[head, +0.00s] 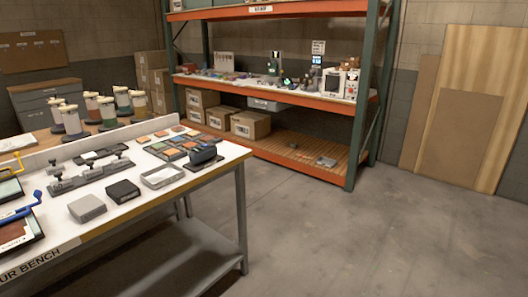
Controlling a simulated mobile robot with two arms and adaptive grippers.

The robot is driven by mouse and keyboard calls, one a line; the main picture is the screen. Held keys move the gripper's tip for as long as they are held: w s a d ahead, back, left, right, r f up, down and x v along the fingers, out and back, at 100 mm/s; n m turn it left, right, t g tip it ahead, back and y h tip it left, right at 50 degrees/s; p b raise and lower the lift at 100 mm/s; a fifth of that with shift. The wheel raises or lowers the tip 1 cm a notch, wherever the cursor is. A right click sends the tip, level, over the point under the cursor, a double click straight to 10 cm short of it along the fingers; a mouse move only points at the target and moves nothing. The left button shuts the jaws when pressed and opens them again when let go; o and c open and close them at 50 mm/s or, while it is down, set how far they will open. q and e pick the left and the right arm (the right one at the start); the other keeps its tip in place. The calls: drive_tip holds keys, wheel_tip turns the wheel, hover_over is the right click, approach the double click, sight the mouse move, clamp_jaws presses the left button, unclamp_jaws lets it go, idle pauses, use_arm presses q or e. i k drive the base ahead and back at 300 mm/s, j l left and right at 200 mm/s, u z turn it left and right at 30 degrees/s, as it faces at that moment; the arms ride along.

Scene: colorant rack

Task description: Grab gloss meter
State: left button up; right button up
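No thing on the bench is clearly labelled as the gloss meter, and I cannot tell which one it is. A small grey box-shaped device (87,209) and a black box-shaped device (123,192) sit side by side near the front edge of the white-topped bench (140,214). A dark rounded handheld device (203,156) lies near the bench's right end. Neither of my grippers is in the head view.
A shallow white tray (162,177) lies between the black box and the dark device. Colour sample tiles (171,154) and a grey bar fixture (90,177) lie behind. An orange shelf rack (270,86) stands at the back. The concrete floor (370,235) right of the bench is clear.

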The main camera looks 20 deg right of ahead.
sight(200, 154)
drive_tip(key=z, duration=0.7)
drive_tip(key=i+j+z, duration=0.3)
drive_tip(key=j+z, duration=0.3)
drive_tip(key=i+j+z, duration=0.3)
drive_tip(key=k+j, duration=0.05)
drive_tip(key=k, duration=0.05)
